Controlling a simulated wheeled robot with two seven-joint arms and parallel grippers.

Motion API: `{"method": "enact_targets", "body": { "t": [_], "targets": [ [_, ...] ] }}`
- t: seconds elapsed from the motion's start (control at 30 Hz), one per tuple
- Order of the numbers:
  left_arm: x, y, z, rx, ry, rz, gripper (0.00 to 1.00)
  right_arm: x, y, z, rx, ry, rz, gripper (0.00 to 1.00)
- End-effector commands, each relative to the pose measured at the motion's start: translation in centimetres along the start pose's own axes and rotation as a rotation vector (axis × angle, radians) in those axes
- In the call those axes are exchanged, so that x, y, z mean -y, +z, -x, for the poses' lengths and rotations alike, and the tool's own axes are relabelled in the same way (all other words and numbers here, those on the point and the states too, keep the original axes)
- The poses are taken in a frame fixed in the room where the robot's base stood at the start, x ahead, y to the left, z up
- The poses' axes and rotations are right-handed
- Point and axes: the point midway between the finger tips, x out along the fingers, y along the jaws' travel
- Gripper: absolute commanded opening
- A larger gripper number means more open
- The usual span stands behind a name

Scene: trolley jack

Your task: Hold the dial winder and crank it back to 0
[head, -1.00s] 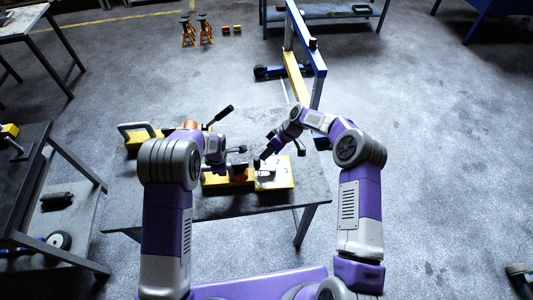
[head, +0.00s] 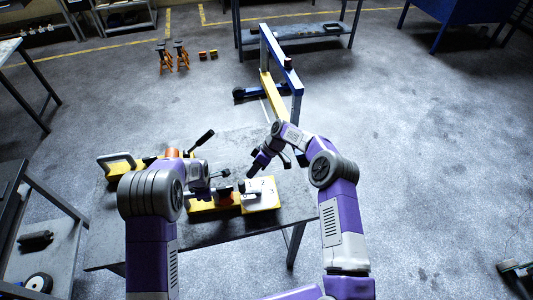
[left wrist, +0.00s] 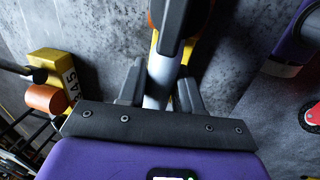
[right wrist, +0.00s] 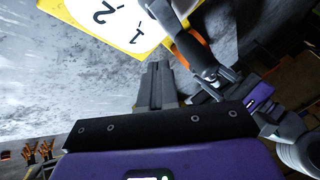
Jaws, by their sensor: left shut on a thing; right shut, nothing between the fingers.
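My left gripper (left wrist: 158,92) is shut on a pale bar, which I take to be the dial winder (left wrist: 160,72). Dark and orange parts lie beyond it, and my arm hides much of this hold in the head view. My right gripper (head: 251,174) is shut and empty, just above and behind the face, apart from it. Its closed fingers (right wrist: 157,84) show in the right wrist view.
The table (head: 225,241) also bears another yellow part with a grey loop handle (head: 116,162) and a black-gripped lever (head: 203,139) at the back left. A blue and yellow hoist (head: 284,70) stands beyond the table.

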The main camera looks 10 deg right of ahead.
Motion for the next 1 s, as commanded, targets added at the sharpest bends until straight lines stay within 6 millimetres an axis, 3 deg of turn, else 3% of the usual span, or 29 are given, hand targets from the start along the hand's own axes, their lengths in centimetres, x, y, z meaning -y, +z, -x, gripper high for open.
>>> {"method": "enact_targets", "body": {
  "t": [0.07, 0.2, 0.4, 0.6, 0.9, 0.93, 1.0],
  "targets": [
    [-0.1, 0.0, 0.1, 0.001, 0.002, 0.0, 0.0, -0.8, 0.1, 0.6, -0.001, 0.005, -0.001, 0.0],
    [0.0, 0.0, 0.1, 0.0, 0.001, 0.0, 0.0, -0.7, 0.1, 4.5, -0.002, 0.008, -0.001, 0.0],
    [0.0, -0.1, 0.1, -0.001, 0.0, 0.0, 0.0, -0.7, 0.1, 8.4, -0.002, 0.007, 0.0, 0.0],
    [0.0, -0.1, 0.1, -0.002, 0.0, -0.001, 0.0, -0.7, 0.1, 10.2, -0.001, 0.005, -0.001, 0.0],
    [0.0, -0.2, 0.1, -0.003, -0.001, 0.0, 0.0, -0.6, 0.1, 10.5, 0.0, 0.004, -0.001, 0.0],
    [0.0, -0.2, 0.1, -0.003, -0.001, 0.0, 0.37, -0.6, 0.1, 10.5, 0.0, 0.004, -0.001, 0.0],
    [0.0, -0.2, 0.1, -0.003, -0.001, 0.0, 0.48, -0.6, 0.1, 10.5, 0.0, 0.004, -0.001, 0.0]
  ]
}}
